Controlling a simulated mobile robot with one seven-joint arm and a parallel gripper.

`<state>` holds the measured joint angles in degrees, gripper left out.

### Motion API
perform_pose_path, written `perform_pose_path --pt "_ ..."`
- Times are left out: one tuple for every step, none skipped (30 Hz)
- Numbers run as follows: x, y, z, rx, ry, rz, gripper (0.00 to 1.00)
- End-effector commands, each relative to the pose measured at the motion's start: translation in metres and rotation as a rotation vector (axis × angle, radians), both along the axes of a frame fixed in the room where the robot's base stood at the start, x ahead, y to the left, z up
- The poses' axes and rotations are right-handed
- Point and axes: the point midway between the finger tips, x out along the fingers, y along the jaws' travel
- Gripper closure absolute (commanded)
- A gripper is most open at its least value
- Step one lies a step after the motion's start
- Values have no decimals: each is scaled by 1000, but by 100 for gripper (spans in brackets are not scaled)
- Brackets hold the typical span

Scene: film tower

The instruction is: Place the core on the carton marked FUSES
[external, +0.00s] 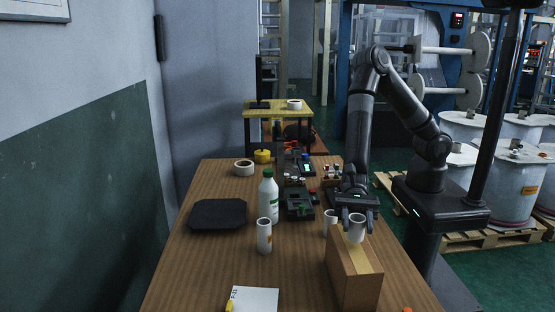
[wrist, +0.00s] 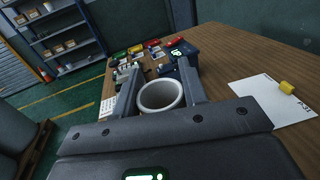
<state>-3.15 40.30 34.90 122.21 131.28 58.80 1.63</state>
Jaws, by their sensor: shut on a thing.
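A short white hollow core (external: 357,229) is between the fingers of my gripper (external: 357,217), upright, over the top of a brown carton (external: 352,278). I cannot tell whether its bottom touches the carton. In the wrist view the core (wrist: 160,95) shows its open round end between both fingers (wrist: 159,84). The carton has a paler tape strip along its top; no FUSES marking is readable. The carton is not clearly seen in the wrist view.
Another small white cylinder (external: 330,217) stands just behind the carton. The wooden table (external: 205,262) is clear at front left.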

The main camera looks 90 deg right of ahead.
Motion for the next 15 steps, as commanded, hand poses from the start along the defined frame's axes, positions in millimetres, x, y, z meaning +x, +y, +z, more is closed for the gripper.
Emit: perform_pose_path --pt "0 0 -8 -1 3 0 86" --pt "0 0 -13 -1 4 0 86" --pt "0 0 -18 0 4 1 86" --pt "0 0 -20 1 3 1 86" --pt "-1 0 -23 1 2 1 86" --pt "-1 0 -24 1 1 1 86" --pt "0 0 -24 1 0 1 86" --pt "0 0 -24 1 0 1 86" --pt "0 0 -24 1 0 1 86" --pt "0 0 -24 1 0 1 86" --pt "0 0 -24 1 0 1 86" --pt "0 0 -24 1 0 1 86" --pt "0 0 -24 1 0 1 86" --pt "0 0 -24 1 0 1 86" --pt "0 0 -25 1 0 1 86"
